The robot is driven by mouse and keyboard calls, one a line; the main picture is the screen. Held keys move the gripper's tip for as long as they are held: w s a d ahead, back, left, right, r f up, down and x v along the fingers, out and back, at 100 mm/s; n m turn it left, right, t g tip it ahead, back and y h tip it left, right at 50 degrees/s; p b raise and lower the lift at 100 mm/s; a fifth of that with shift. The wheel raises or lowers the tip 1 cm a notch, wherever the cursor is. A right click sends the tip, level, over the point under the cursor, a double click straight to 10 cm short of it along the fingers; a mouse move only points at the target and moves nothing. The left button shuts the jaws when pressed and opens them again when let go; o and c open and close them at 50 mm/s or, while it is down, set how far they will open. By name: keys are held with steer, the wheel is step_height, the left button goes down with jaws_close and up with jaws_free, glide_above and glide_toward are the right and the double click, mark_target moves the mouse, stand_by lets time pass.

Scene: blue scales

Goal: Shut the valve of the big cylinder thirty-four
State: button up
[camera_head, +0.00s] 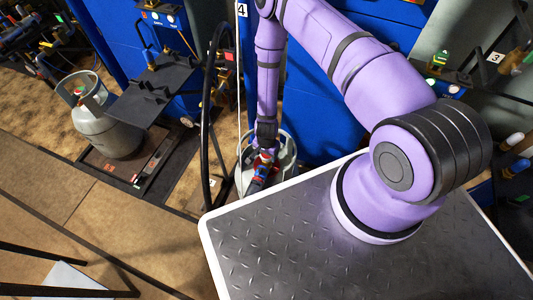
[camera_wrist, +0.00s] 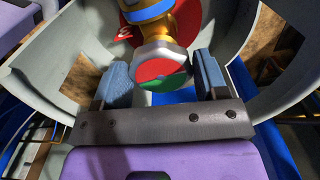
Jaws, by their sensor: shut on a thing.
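The big cylinder (camera_head: 287,160) is grey and stands at the front edge of my deck, partly hidden by my arm; no number thirty-four is legible on it. Its grey collar (camera_wrist: 40,62) surrounds the valve in the wrist view. The valve (camera_wrist: 180,22) is brass with a blue band, and its knob (camera_wrist: 160,72) has a silver rim and a red and green face. My gripper (camera_wrist: 163,77) has one blue pad on each side of the knob and is shut on it. In the head view my gripper (camera_head: 262,168) is small and reaches down inside the collar.
Another grey cylinder (camera_head: 112,130) stands on a dark floor platform at left, beside a dark shelf (camera_head: 152,95). Blue cabinets (camera_head: 325,95) stand close behind my arm. A black hose (camera_head: 206,120) hangs left of the big cylinder. Open floor (camera_head: 110,215) lies at lower left.

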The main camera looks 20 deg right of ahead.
stand_by(0.5)
steer(key=o, duration=0.9)
step_height(320, 180, up, 11)
steer(key=shift+f, duration=0.1)
stand_by(0.4)
